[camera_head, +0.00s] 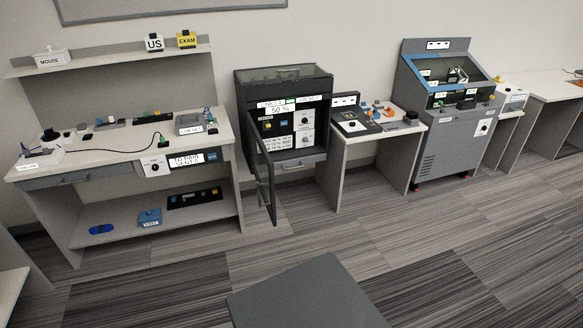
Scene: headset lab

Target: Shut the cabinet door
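The dark cabinet (325,88) stands against the wall near the middle of the head view. Its front shows a "50 %" display, labels and a white control panel. The cabinet door (272,190) is a dark-framed, see-through panel. It stands open, swung out towards me from the cabinet's left side, and I see it nearly edge-on. Its lower end reaches down in front of the cabinet's base. My gripper is not in view, and nothing is seen touching the door.
A workbench (95,162) with small devices stands left of the cabinet, close to the open door. A small table (368,132) and a grey console (447,150) stand to the right.

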